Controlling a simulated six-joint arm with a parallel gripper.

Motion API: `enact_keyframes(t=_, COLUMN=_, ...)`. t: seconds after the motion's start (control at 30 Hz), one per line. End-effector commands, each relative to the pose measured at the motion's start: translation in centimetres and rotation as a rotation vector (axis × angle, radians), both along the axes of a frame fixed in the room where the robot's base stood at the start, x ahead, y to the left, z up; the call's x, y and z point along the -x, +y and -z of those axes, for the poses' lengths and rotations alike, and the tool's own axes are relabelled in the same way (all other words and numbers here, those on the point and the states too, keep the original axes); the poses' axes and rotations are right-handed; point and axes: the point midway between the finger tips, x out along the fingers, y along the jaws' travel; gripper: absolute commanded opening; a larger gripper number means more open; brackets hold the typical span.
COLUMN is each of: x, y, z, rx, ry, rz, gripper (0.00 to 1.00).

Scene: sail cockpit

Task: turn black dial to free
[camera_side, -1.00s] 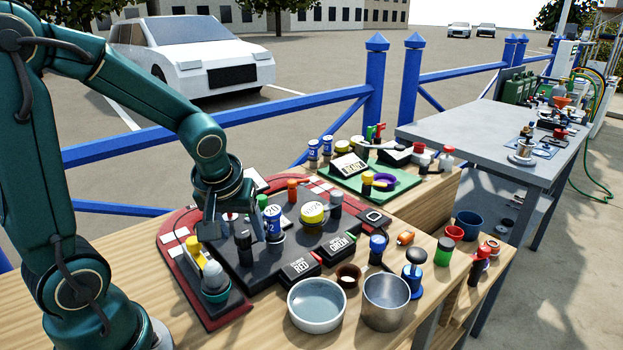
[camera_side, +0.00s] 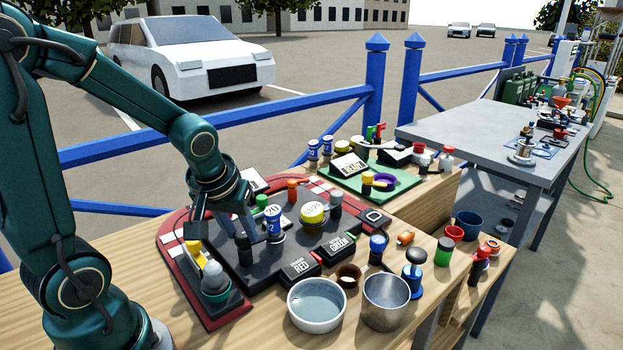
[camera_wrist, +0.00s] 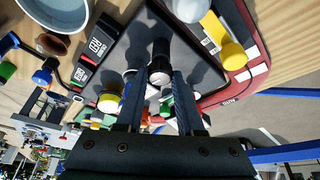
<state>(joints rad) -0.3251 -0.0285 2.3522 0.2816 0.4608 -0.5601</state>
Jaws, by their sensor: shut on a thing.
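The black dial (camera_side: 243,252) stands upright on the dark panel (camera_side: 262,275), left of the blue-and-white can-like piece marked 20 (camera_side: 273,224). My gripper (camera_side: 241,229) is down at the dial's top. In the wrist view the black dial (camera_wrist: 161,48) shows between the two blue-grey fingers of my gripper (camera_wrist: 160,78), which are shut on it. A pale round face lies between the fingertips. The dial's pointer and any "free" mark cannot be made out.
A yellow-topped knob (camera_side: 312,213) is on the panel to the right. A white bowl (camera_side: 317,305) and a metal cup (camera_side: 386,300) stand at the table's front.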

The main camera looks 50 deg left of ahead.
Motion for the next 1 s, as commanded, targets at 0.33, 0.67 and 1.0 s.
enact_keyframes(t=0.33, x=0.09, y=0.25, z=-0.01, rx=0.001, ry=-0.004, rz=0.212, gripper=0.0)
enact_keyframes(t=0.67, x=0.11, y=0.39, z=-0.01, rx=0.001, ry=-0.003, rz=0.432, gripper=0.0)
enact_keyframes(t=1.0, x=0.1, y=0.55, z=0.0, rx=-0.001, ry=-0.002, rz=0.661, gripper=0.0)
